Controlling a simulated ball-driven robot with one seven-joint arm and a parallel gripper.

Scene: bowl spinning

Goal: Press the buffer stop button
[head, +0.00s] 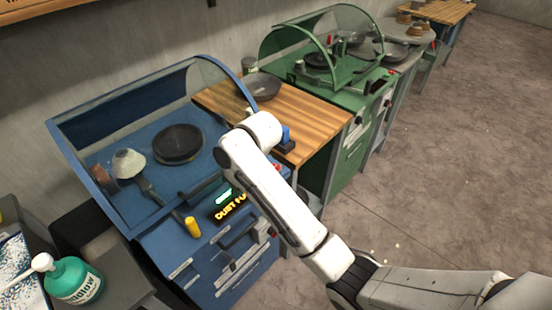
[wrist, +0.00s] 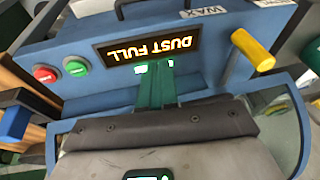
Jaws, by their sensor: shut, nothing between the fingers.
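The blue buffer cabinet (head: 160,250) stands at left in the head view, with a dark wheel (head: 180,144) and a pale cone (head: 128,163) under its hood. In the wrist view its front panel carries a red button (wrist: 45,73) and a green button (wrist: 76,67), left of a lit "DUST FULL" display (wrist: 160,48). I see no label telling which button is stop. My gripper (wrist: 155,68) is shut and empty. Its green fingers overlap the panel by the display, right of both buttons; contact cannot be told.
A yellow handle (wrist: 254,50) sticks out right of the display in the wrist view. A wooden bench (head: 305,108) with a pan (head: 260,86) adjoins the cabinet, then a green machine (head: 350,155). A green bottle (head: 74,281) stands at lower left. The floor at right is clear.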

